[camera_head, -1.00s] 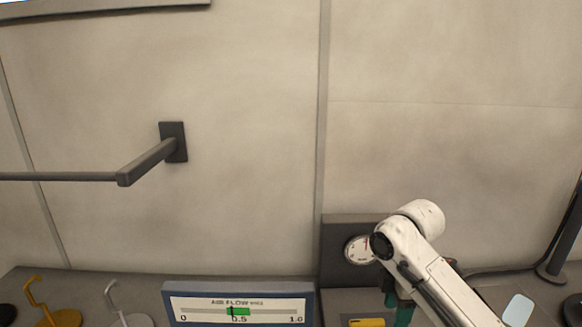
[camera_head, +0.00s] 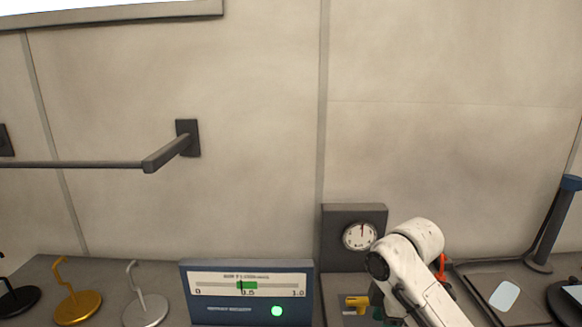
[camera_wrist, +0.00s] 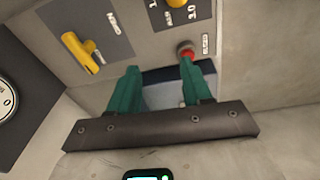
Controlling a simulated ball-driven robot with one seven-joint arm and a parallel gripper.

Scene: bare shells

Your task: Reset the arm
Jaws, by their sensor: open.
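My arm (camera_head: 415,270) rises at the lower right of the head view, its white elbow beside a dial gauge. In the wrist view my gripper (camera_wrist: 160,76) shows two green fingers, apart, with nothing between them. Beyond the fingers is a grey panel with a yellow lever (camera_wrist: 82,52), a yellow knob (camera_wrist: 176,3) and a red button (camera_wrist: 187,50). The red button is close to the right fingertip; whether they touch I cannot tell. In the head view the gripper is mostly hidden behind my arm.
An air flow display (camera_head: 247,292) with a green light stands at lower centre. The dial gauge (camera_head: 360,236) is on a dark box left of my arm. Yellow (camera_head: 78,306) and silver (camera_head: 146,308) hook stands are at left. A dark bar (camera_head: 75,164) juts from the wall.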

